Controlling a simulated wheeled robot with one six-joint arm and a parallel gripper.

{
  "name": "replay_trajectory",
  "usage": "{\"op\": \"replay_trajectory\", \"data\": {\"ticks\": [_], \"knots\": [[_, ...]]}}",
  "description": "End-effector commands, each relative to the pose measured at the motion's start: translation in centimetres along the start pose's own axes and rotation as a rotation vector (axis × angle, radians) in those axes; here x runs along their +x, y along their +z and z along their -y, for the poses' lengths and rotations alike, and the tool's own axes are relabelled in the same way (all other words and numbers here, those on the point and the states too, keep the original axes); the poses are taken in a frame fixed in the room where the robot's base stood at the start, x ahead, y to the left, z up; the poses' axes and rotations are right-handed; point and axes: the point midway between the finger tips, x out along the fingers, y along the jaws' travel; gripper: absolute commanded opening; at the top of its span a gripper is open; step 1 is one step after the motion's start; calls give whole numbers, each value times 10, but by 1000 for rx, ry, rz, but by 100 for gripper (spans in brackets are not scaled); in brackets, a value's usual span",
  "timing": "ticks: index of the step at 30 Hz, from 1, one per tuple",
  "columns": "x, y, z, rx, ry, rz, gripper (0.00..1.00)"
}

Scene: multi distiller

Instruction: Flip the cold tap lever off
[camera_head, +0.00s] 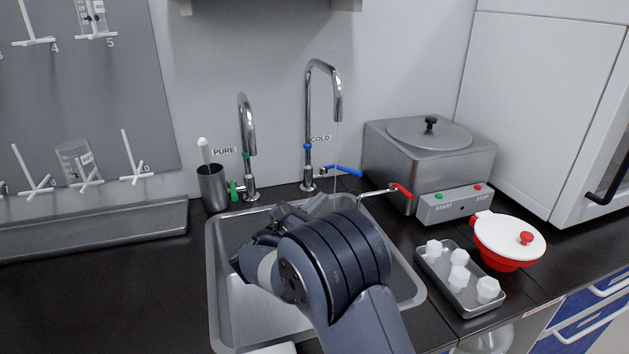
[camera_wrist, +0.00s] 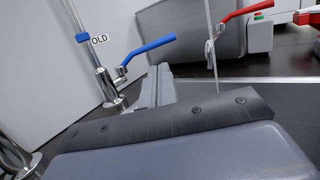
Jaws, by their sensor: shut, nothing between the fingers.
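The cold tap (camera_head: 309,120) is a tall chrome gooseneck with a blue ring and a COLD label, behind the sink. A thin stream of water (camera_head: 336,150) falls from its spout. Its blue lever (camera_head: 343,170) sticks out to the right from the tap's base. In the wrist view the blue lever (camera_wrist: 150,47) points right and slightly up, beyond my gripper. My gripper (camera_wrist: 158,85) is shut and empty, with its tips just below the lever and no clear contact. In the head view my arm hides most of the gripper over the sink.
The PURE tap (camera_head: 246,150) with a green lever stands left of the cold tap. A red-handled valve (camera_head: 400,190) juts from the steel distiller (camera_head: 440,158) on the right. A tray (camera_head: 466,305) of white pieces and a red-white pot (camera_head: 510,241) sit at the right. The sink (camera_head: 240,315) lies below my arm.

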Motion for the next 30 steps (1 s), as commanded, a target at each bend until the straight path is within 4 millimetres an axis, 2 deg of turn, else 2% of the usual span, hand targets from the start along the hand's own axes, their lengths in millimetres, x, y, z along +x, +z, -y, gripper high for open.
{"op": "replay_trajectory", "data": {"ticks": [16,20,30], "knots": [[4,-2,0,0,-1,0,0],[21,-2,1,1,-4,0,0],[81,-2,1,1,-2,1,0]]}}
